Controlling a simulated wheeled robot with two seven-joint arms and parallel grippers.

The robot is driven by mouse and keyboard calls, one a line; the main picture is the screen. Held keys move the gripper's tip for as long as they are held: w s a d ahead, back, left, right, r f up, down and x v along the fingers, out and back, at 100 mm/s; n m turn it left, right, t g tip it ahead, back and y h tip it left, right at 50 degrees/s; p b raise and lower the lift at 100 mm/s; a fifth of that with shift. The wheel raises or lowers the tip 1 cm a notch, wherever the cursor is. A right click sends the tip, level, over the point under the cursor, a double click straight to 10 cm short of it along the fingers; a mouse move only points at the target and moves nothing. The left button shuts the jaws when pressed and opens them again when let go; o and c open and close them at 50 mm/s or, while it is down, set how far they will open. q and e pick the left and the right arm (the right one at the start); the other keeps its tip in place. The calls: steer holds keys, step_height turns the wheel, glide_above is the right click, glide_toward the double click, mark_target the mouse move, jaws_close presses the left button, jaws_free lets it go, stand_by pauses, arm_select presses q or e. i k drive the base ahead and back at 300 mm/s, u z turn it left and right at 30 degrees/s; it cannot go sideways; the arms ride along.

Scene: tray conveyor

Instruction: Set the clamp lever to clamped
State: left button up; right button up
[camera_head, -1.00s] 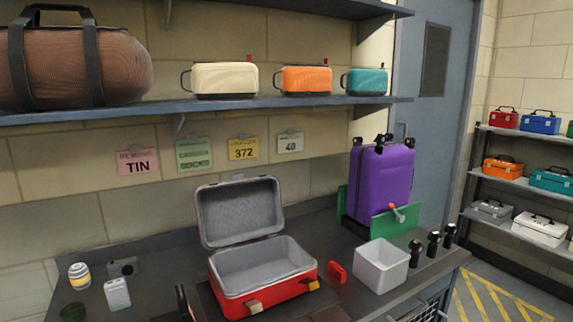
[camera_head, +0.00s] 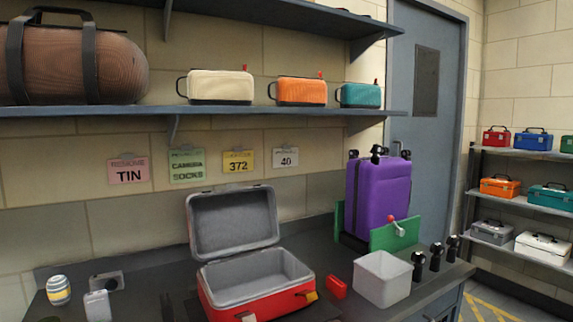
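The clamp lever (camera_head: 397,227) is a short pale arm with a red ball end, mounted on the front green plate (camera_head: 383,238) of a clamp. The red end points up and to the left. A purple suitcase (camera_head: 377,195) stands upright between this plate and a second green plate (camera_head: 339,218) at its left. I cannot tell whether the plates press on it. Neither of my grippers shows clearly in this view.
An open red case (camera_head: 258,293) with grey lining lies left of the clamp. A small red block (camera_head: 336,288), a white bin (camera_head: 382,280) and several black-topped posts (camera_head: 436,256) stand in front of the clamp. A shelf (camera_head: 220,110) runs above the bench.

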mark_target(400, 232)
steer(key=z, duration=0.4)
steer(key=k, duration=0.55)
steer(key=z, duration=1.35)
steer(key=i, duration=1)
steer(key=u, duration=0.6)
steer(key=i, duration=0.7)
steer(key=u, duration=0.65)
